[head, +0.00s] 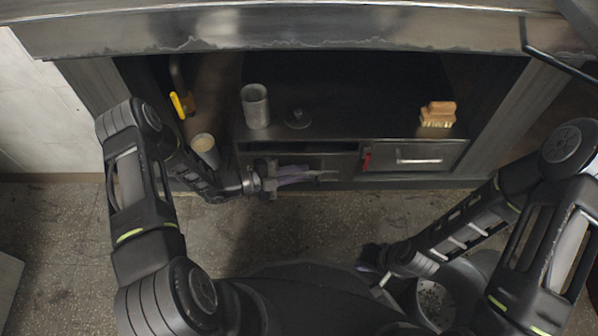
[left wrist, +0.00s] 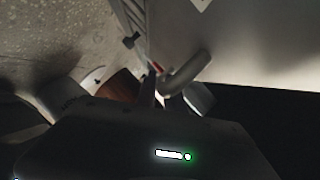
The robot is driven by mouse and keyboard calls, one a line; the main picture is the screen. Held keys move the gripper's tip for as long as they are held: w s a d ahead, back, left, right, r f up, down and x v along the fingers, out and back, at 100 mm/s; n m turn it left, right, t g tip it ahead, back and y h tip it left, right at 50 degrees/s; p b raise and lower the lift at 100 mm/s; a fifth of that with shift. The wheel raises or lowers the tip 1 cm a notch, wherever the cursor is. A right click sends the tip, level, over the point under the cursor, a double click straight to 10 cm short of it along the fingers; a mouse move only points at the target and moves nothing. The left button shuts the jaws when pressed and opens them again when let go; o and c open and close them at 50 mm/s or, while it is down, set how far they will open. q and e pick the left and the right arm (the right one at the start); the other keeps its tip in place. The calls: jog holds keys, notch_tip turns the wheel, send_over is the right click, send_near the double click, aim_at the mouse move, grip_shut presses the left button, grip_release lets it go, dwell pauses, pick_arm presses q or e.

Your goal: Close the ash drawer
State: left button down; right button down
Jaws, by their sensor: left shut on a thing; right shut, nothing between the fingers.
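The drawer bay under the shelf has two fronts in the head view. The left one, a dark drawer (head: 335,162), sits behind my left gripper, and how far out it stands is hard to tell. The right one is a grey drawer front (head: 440,152) with a bar handle (head: 418,160). My left gripper (head: 300,175) reaches in from the left, shut on what looks like the left drawer's handle. In the left wrist view, a curved metal handle (left wrist: 187,75) on a pale panel (left wrist: 235,45) lies near the fingers. My right gripper (head: 370,262) is low, shut and empty.
A metal cup (head: 255,106), a small dark lidded object (head: 298,118) and a wooden brush (head: 438,113) stand on the shelf. A red latch (head: 366,161) sits between the drawers. A bucket (head: 445,295) stands beside my right gripper. Floor before the drawers is clear.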

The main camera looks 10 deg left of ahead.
aim_at(298, 161)
pick_arm(q)
jog(key=w, duration=0.2)
jog(key=w+a+b, duration=0.1)
jog(key=shift+w+f+b, duration=0.2)
jog(key=shift+w+b, duration=0.1)
jog(key=shift+w, duration=0.1)
jog(key=shift+w+a+r, duration=0.1)
jog(key=shift+w+r, duration=0.1)
jog(key=c, duration=1.5)
grip_release()
jog(key=shift+o, duration=0.2)
jog(key=p+v, duration=0.2)
jog(key=v, duration=0.5)
jog(key=shift+s+a+p, duration=0.2)
jog(key=shift+s+p, duration=0.05)
jog(key=shift+p, duration=0.05)
jog(key=shift+a, duration=0.1)
